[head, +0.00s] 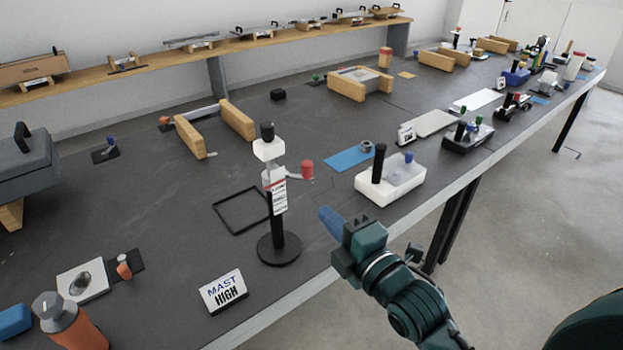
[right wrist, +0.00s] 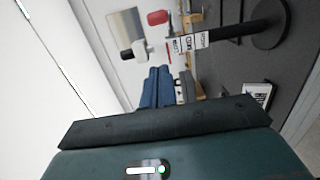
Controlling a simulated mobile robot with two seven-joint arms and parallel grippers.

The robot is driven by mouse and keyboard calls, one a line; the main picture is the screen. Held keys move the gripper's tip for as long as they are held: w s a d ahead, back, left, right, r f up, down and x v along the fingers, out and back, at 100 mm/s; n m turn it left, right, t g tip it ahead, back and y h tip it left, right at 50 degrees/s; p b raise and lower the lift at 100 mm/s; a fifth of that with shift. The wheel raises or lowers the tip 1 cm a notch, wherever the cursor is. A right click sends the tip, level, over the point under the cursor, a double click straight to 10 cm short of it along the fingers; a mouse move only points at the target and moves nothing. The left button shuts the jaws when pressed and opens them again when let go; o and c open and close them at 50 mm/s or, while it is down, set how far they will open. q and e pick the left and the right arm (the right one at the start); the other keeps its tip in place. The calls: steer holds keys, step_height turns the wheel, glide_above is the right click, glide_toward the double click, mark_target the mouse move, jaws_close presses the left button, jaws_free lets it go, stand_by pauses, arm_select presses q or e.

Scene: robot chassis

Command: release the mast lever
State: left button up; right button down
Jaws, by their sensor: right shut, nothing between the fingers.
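The mast (head: 279,225) stands upright on a round black base, with a white label strip and a white head block (head: 268,150) topped by a black knob. Its lever reaches right from the mast to a red knob (head: 307,169). In the right wrist view the mast (right wrist: 238,33) lies sideways, with the red knob (right wrist: 158,17) beyond the fingers. My right gripper (head: 331,222) has blue fingers, shut and empty, to the right of the mast, below the red knob and apart from it. The blue fingers also show in the right wrist view (right wrist: 156,85). My left gripper is out of view.
A "MAST HIGH" sign (head: 224,291) stands in front of the mast. A black square frame (head: 241,211) lies left of it. A white box with a black handle (head: 390,181) stands to the right, near a blue mat (head: 350,158).

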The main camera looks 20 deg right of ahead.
mark_target(307, 170)
arm_select(q)
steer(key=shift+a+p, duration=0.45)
steer(key=shift+p, duration=0.35)
arm_select(e)
steer(key=w, duration=1.1)
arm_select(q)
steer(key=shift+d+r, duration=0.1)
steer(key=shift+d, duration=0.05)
arm_select(e)
steer(key=shift+w, duration=0.1)
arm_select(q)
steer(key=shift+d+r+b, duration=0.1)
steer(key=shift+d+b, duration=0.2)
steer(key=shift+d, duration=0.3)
arm_select(e)
steer(key=shift+w+d+n+y, duration=0.1)
steer(key=shift+d+n+y, duration=0.1)
steer(key=shift+n+y, duration=0.35)
